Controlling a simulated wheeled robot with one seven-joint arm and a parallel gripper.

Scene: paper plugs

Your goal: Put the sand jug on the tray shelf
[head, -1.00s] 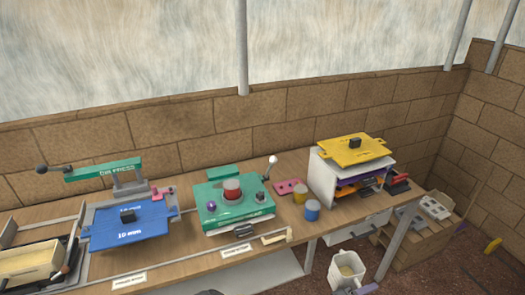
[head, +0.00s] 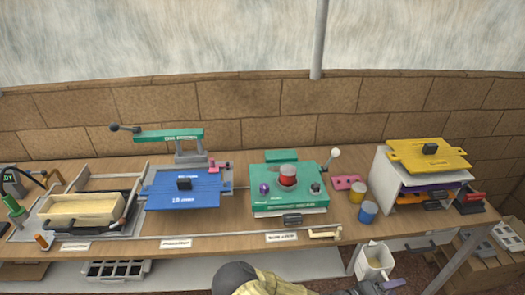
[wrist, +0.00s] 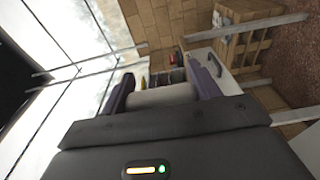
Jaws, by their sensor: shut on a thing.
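The sand jug (head: 374,261) is a white open-topped jug with pale sand inside, at the bottom right of the head view. It is held in front of the bench, roughly upright. My gripper (head: 384,284) is shut on it at its lower right side. In the wrist view, the two dark fingers of my gripper (wrist: 163,88) stand either side of a pale part of the jug (wrist: 160,96). A pale shelf (head: 190,275) runs under the bench, with a black slotted tray (head: 115,269) on its left part. Its right part is partly hidden by my arm.
On the bench (head: 230,232) are a white rack (head: 385,176) with coloured plates, a green device (head: 285,195), a blue plate (head: 183,192) and a wooden mould (head: 84,210). A bench leg (head: 457,262) stands right of the jug. Blocks lie at the far right.

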